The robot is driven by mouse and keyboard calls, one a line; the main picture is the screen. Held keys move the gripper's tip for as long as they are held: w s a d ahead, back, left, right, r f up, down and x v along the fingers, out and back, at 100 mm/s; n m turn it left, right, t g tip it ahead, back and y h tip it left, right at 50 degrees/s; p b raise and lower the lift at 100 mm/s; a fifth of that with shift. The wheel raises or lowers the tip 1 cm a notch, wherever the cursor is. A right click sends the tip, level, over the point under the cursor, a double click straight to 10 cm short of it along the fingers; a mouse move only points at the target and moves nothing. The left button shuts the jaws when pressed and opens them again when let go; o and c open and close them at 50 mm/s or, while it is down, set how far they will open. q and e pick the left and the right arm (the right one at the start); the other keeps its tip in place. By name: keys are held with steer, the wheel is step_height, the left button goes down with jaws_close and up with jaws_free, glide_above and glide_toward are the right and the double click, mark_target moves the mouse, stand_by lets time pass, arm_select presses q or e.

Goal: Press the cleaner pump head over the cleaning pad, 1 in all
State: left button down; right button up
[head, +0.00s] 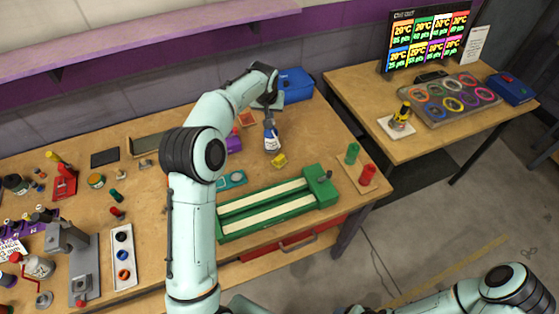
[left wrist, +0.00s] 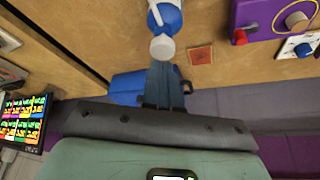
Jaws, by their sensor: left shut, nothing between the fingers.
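The cleaner bottle (head: 271,140), white and blue, stands on the workbench toward its back right. In the left wrist view its pale round top (left wrist: 162,47) and blue part (left wrist: 166,17) show just beyond my fingertips. My left gripper (head: 268,111) is shut and empty, pointing down at the bottle's top; in the left wrist view its fingers (left wrist: 164,75) are together. I cannot tell if they touch the top. A flat orange-red square (head: 248,119), perhaps the cleaning pad, lies left of the bottle and also shows in the left wrist view (left wrist: 201,55). My right gripper is out of view.
A yellow block (head: 280,160) lies just in front of the bottle. A purple box (head: 233,142) stands to its left and a blue case (head: 296,84) behind. The green slot track (head: 265,204) fills the bench front. A second table (head: 360,87) stands at right.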

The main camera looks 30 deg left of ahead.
arm_select(q)
steer(key=shift+f, duration=0.15)
stand_by(0.5)
steer(key=shift+f+b, duration=0.4)
steer(key=shift+f, duration=0.9)
steer(key=shift+s, duration=0.1)
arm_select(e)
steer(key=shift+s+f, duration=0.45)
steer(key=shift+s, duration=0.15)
arm_select(q)
steer(key=shift+r+p, duration=0.5)
steer(key=shift+r, duration=0.85)
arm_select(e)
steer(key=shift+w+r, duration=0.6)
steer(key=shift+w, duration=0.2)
